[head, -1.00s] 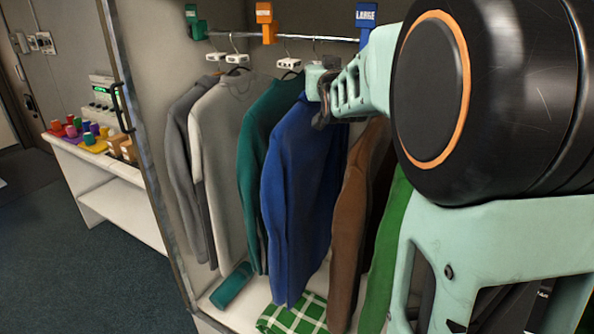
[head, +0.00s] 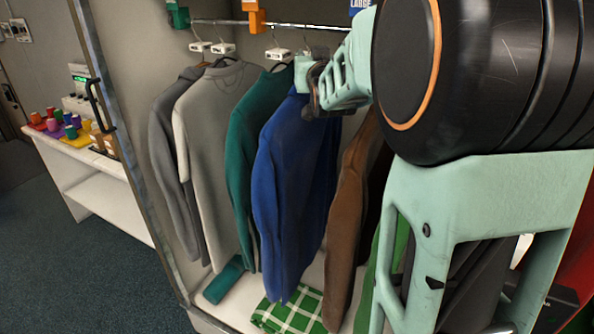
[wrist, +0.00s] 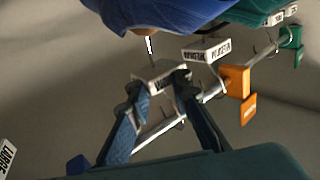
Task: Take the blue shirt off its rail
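The blue shirt (head: 293,185) hangs below the rail (head: 275,25), between a teal shirt and a brown one. Its body also shows at the top of the wrist view (wrist: 165,10). My gripper (head: 312,84) is at the top of the blue shirt, just below the rail. In the wrist view my gripper (wrist: 160,84) has its two fingers on either side of a white hanger block (wrist: 163,74), apparently touching it. The rail (wrist: 205,95) runs behind the fingers. Whether the hook still rests on the rail is hard to tell.
A teal shirt (head: 243,150) hangs close on the left, a brown one (head: 348,210) close on the right. Orange (head: 253,18) and green (head: 178,15) markers sit on the rail. A green checked cloth (head: 290,313) and teal roll (head: 223,280) lie below.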

